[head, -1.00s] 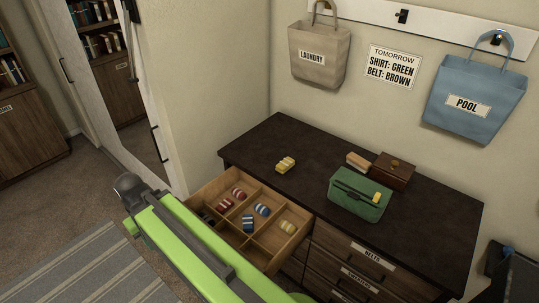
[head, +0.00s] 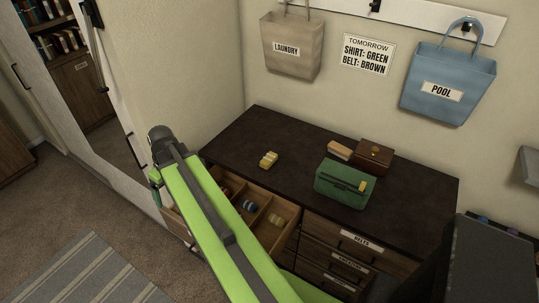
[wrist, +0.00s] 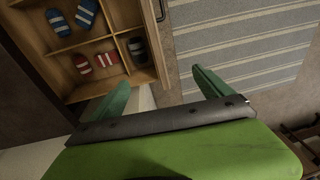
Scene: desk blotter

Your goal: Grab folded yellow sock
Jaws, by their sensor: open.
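A folded yellow sock (head: 268,159) lies on the dark dresser top (head: 315,158), left of the green bag, in the head view. Another pale yellow sock (head: 276,219) lies in a compartment of the open drawer (head: 287,209). My gripper (wrist: 163,82) is open and empty in the wrist view, with its two green fingers spread. It is apart from the yellow sock on the dresser, which the wrist view does not show. My arm hides part of the drawer in the head view.
The drawer's compartments hold blue socks (wrist: 87,13), red socks (wrist: 82,64) and a dark sock (wrist: 137,48) in the wrist view. The green bag (head: 344,184), a brown box (head: 374,153) and a tan block (head: 340,150) stand on the dresser. Its front left top is clear.

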